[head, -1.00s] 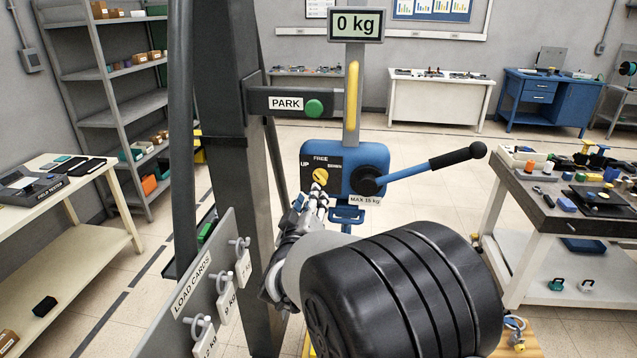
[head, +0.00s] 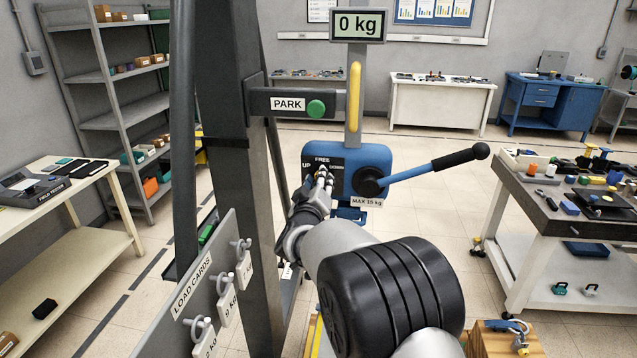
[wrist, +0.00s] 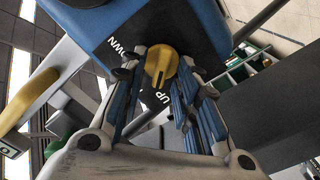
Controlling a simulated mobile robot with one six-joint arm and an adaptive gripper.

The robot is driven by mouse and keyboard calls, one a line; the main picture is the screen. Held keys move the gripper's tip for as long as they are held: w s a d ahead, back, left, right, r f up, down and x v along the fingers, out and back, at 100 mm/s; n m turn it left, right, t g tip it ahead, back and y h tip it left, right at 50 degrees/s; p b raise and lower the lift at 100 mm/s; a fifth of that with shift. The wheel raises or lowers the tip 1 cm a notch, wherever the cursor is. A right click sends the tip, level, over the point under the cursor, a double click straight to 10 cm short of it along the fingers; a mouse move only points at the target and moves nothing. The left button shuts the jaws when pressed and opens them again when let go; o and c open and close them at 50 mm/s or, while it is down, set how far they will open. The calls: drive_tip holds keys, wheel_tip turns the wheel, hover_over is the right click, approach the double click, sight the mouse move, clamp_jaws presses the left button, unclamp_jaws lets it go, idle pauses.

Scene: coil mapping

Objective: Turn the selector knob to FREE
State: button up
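The yellow selector knob (wrist: 161,66) sits on the dark face of a blue hoist unit (head: 375,156). In the wrist view its dark mark points toward the UP label (wrist: 163,97); the DOWN label (wrist: 127,48) is at upper left. In the head view the FREE label (head: 322,160) stands above the knob, which my gripper mostly covers. My gripper (head: 322,176) is at the knob, with one finger on each side of it. In the wrist view the fingers (wrist: 162,72) are apart around the knob; firm contact is not clear.
A blue lever with black grip (head: 440,168) sticks out right of the unit. A grey post with a PARK arm (head: 340,103) stands to the left and above. A load-card board (head: 195,300) is at lower left. The display (head: 357,24) reads 0 kg.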

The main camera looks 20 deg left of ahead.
clamp_jaws()
drive_tip(key=shift+m, duration=0.4)
drive_tip(key=shift+d+m+b, duration=0.2)
drive_tip(key=shift+m+b, duration=1.5)
drive_tip(key=shift+m, duration=1.8)
drive_tip(key=shift+r, duration=0.1)
drive_tip(key=shift+o, duration=0.6)
unclamp_jaws()
